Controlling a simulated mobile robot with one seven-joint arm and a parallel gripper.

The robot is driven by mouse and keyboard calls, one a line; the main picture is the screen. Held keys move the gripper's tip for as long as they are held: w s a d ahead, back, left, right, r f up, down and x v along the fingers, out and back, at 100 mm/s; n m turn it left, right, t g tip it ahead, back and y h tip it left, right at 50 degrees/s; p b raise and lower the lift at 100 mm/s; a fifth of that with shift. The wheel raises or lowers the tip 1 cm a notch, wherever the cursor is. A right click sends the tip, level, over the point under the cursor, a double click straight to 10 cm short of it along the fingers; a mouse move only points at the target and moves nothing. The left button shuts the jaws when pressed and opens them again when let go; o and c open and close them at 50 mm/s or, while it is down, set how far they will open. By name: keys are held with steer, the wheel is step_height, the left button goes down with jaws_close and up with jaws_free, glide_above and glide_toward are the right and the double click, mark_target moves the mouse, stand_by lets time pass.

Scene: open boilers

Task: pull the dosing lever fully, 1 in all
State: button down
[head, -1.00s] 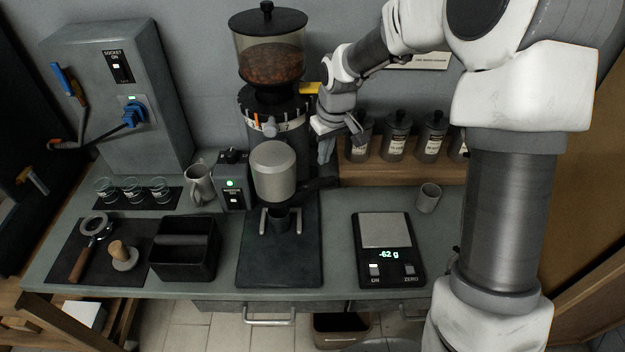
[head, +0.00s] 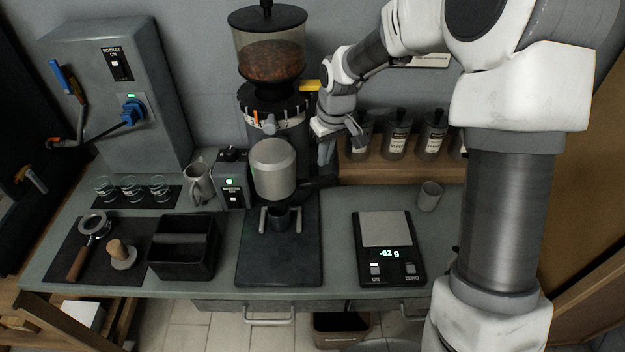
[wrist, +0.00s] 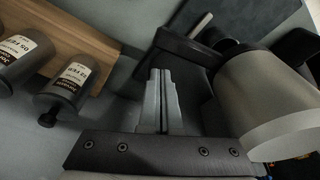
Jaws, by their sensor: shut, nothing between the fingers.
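The grinder's metal dosing chamber (head: 272,168) is at the centre of the head view and on the right of the wrist view (wrist: 275,108). The dark dosing lever (head: 318,183) sticks out from its right side. In the wrist view a black bar that looks like this lever (wrist: 188,47) lies just beyond my fingertips. My gripper (head: 326,160) points down beside the grinder, right of the chamber. Its fingers (wrist: 161,72) are shut together with nothing between them. I cannot tell whether they touch the lever.
Labelled canisters (head: 397,135) stand on a wooden shelf behind and right of my gripper. A scale (head: 388,268) reading -62 g and a small cup (head: 429,196) are at the right. A black knock box (head: 183,262) and portafilter (head: 92,230) are at the left.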

mark_target(329, 177)
step_height(329, 177, down, 3)
steer(key=shift+b, duration=0.9)
steer(key=shift+s+d, duration=0.3)
steer(key=shift+s, duration=0.5)
steer(key=shift+s+d, duration=0.25)
steer(key=shift+s, duration=0.55)
